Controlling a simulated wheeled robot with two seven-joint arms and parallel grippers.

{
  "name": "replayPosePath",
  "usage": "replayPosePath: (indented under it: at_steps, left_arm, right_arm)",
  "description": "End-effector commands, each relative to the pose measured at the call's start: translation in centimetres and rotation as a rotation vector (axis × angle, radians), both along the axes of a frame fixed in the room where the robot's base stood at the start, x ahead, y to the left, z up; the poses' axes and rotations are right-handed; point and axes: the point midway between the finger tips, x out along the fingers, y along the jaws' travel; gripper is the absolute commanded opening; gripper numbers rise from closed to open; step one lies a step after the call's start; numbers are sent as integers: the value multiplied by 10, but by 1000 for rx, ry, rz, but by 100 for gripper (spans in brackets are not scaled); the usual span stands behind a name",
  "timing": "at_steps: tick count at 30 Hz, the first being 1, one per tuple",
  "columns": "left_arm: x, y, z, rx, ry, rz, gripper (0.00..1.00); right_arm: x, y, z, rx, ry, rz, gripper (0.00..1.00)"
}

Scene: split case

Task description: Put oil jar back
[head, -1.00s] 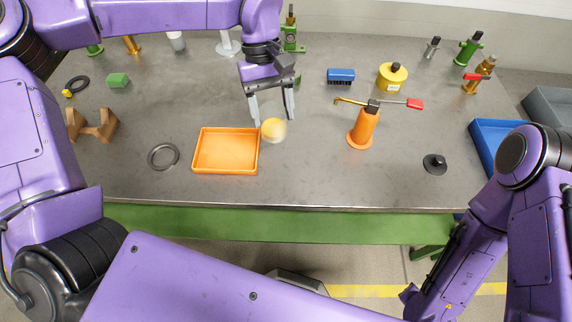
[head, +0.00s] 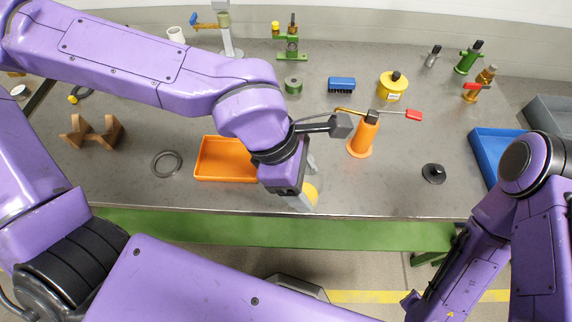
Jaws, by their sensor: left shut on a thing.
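My left gripper (head: 308,184) is turned with its back to the camera near the front edge of the bench, right of the orange tray. It is shut on a small round yellow thing (head: 312,193), perhaps the oil jar. Most of that thing is hidden by the gripper, and I cannot tell how high it is above the bench. A yellow pot with a black cap (head: 392,86) stands at the back right of the bench. My right gripper is not in view; only the right arm's links show.
The orange tray (head: 218,175) is partly behind my left wrist. An orange oil can (head: 363,136) with a long spout stands close to the right. A blue brush (head: 341,84), a black knobbed disc (head: 433,173) and a blue bin (head: 490,150) lie around. The bench's front right is mostly clear.

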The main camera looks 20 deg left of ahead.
Motion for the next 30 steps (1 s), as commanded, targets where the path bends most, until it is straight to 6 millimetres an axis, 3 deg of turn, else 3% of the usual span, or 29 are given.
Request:
replayPosePath:
  at_steps: [8,13,20,25,30]
  left_arm:
    - [56,37,-25,0,3,5,19]
    - [80,53,-62,1,5,2,19]
    - [96,64,-85,1,3,2,19]
    - [98,66,-114,3,2,-3,19]
    - [99,65,-120,0,-1,-1,19]
  right_arm:
    - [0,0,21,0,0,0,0]
    - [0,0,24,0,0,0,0]
    - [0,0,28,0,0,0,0]
    - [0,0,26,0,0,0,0]
    - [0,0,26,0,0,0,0]
